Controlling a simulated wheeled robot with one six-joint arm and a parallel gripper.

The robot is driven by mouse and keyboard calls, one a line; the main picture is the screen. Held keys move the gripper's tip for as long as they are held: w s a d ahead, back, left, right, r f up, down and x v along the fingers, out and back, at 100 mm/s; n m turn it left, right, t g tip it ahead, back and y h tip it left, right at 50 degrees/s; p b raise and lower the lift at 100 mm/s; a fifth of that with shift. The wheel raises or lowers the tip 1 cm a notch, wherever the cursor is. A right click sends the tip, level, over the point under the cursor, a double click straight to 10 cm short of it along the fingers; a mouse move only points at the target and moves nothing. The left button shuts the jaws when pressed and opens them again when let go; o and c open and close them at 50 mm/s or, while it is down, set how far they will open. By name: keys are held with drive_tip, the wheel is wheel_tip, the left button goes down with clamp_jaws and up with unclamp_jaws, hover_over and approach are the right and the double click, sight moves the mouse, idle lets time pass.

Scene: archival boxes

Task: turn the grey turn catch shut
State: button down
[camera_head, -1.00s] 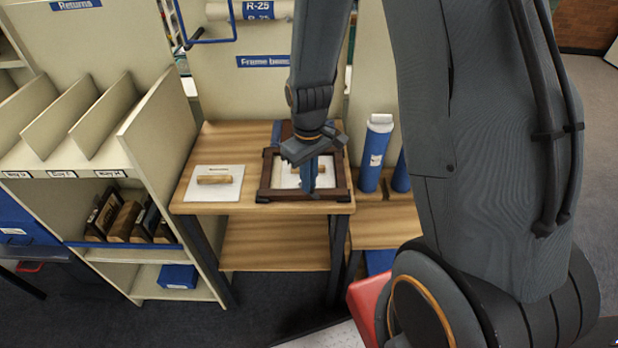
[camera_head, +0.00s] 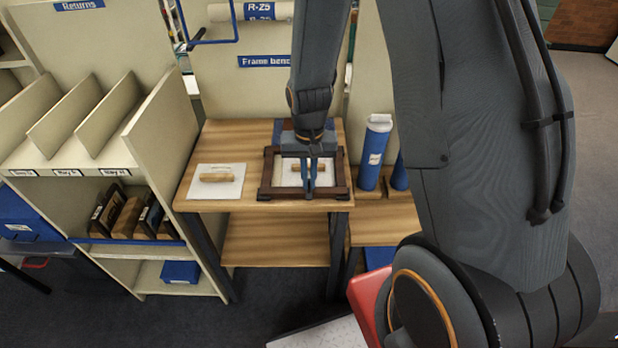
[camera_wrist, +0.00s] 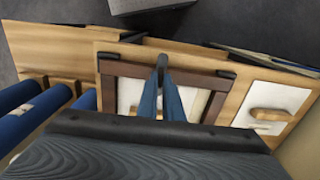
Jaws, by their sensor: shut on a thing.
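The dark brown frame (camera_head: 267,180) lies flat on the wooden bench, with a pale panel inside it. It also shows in the wrist view (camera_wrist: 200,83). The grey turn catch (camera_wrist: 163,59) is on the frame's near side, at the middle of that rail. My gripper (camera_wrist: 162,68) points down there with its blue fingertips closed together on the catch. In the head view my gripper (camera_head: 309,195) covers the catch. How far the catch is turned is hard to tell. Dark catches or fittings (camera_wrist: 226,75) sit at the frame's corners.
A white board with a wooden handle (camera_head: 216,177) lies left of the frame. Blue tubes (camera_head: 373,150) stand to the right. A shelf unit with upright dividers (camera_head: 160,130) stands left of the bench. A red object (camera_head: 366,298) is low in front.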

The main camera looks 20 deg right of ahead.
sight(309, 183)
idle(0.3)
drive_tip(key=c, duration=1.9)
unclamp_jaws()
drive_tip(key=shift+r+b, duration=0.8)
drive_tip(key=shift+r, duration=3.15)
drive_tip(key=s+r+n, duration=0.1)
drive_tip(key=s, duration=0.2)
drive_tip(key=s+r+n+t, duration=0.1)
drive_tip(key=s+r, duration=0.1)
drive_tip(key=s, duration=0.1)
drive_tip(key=s+r+n+b, duration=0.1)
drive_tip(key=s+r, duration=0.1)
drive_tip(key=s, duration=0.1)
drive_tip(key=shift+s+d, duration=0.4)
